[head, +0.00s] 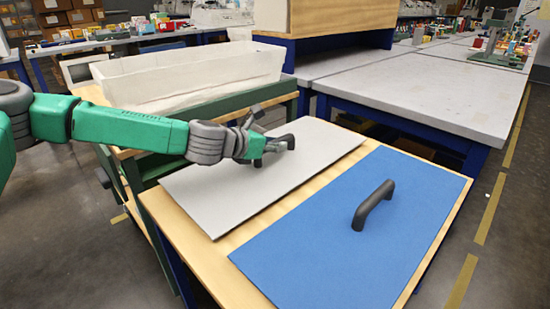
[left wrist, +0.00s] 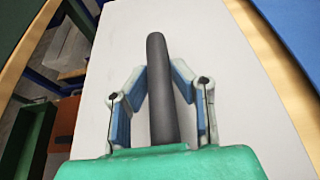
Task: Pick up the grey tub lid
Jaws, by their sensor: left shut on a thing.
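The grey tub lid (head: 225,197) is a flat light-grey panel with a black bar handle (head: 283,142). It looks flat on the wooden-topped table, left of the blue panel; I cannot tell whether it is slightly raised. My left gripper (head: 262,147) reaches in from the left and is shut on the handle. In the left wrist view the fingers (left wrist: 160,72) stand on both sides of the dark handle (left wrist: 157,48), with the lid (left wrist: 228,75) below. The gripper partly hides the handle in the head view. My right gripper is out of view.
A blue panel (head: 330,245) with its own black handle (head: 372,205) lies on the same wooden-topped table (head: 160,208). A long white tub (head: 185,75) stands behind on a green-framed bench. A grey workbench (head: 430,100) lies at the back right. Floor is clear at the right.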

